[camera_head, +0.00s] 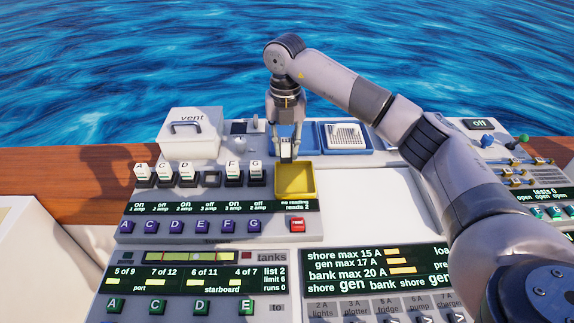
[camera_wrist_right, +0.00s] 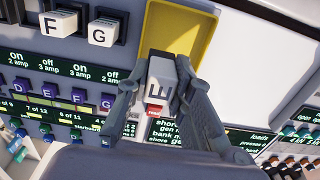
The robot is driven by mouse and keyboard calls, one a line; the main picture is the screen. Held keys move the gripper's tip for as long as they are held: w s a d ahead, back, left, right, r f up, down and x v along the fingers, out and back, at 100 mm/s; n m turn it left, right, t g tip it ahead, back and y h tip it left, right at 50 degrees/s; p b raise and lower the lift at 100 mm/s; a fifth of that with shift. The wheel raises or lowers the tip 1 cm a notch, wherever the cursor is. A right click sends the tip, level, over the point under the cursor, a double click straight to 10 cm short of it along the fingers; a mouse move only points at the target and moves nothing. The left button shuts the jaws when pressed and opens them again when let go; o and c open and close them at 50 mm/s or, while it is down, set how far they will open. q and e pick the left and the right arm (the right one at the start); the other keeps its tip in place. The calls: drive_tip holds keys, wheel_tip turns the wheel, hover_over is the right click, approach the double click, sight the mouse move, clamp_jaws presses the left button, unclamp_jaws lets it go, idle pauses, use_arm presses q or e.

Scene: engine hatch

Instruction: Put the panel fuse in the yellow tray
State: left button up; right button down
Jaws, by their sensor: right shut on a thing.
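The panel fuse, a white block lettered E (camera_wrist_right: 162,82), is between the fingers of my right gripper (camera_wrist_right: 160,95), which is shut on it. In the head view my right gripper (camera_head: 287,150) points down just above the far edge of the yellow tray (camera_head: 295,194). The tray is an empty-looking shallow square box, and it also shows in the wrist view (camera_wrist_right: 192,30) beside the held fuse. The fuse is held above the panel, apart from the tray floor as far as I can tell. My left gripper is not in view.
Fuses lettered A, C, D, F and G stand in a row (camera_head: 186,172), with an empty socket (camera_head: 212,179) between D and F. A white vent box (camera_head: 190,134) stands at the back left. Blue trays (camera_head: 344,137) lie behind the yellow tray. A red button (camera_head: 298,225) sits in front of it.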

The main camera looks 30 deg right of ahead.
sight(286, 155)
wheel_tip(286, 155, down, 3)
drive_tip(key=shift+f, duration=0.1)
wheel_tip(286, 155, down, 4)
drive_tip(key=shift+r+p, duration=0.1)
drive_tip(key=shift+p, duration=0.5)
drive_tip(key=shift+f, duration=0.2)
drive_tip(key=shift+f, duration=0.1)
drive_tip(key=c, duration=1.4)
unclamp_jaws()
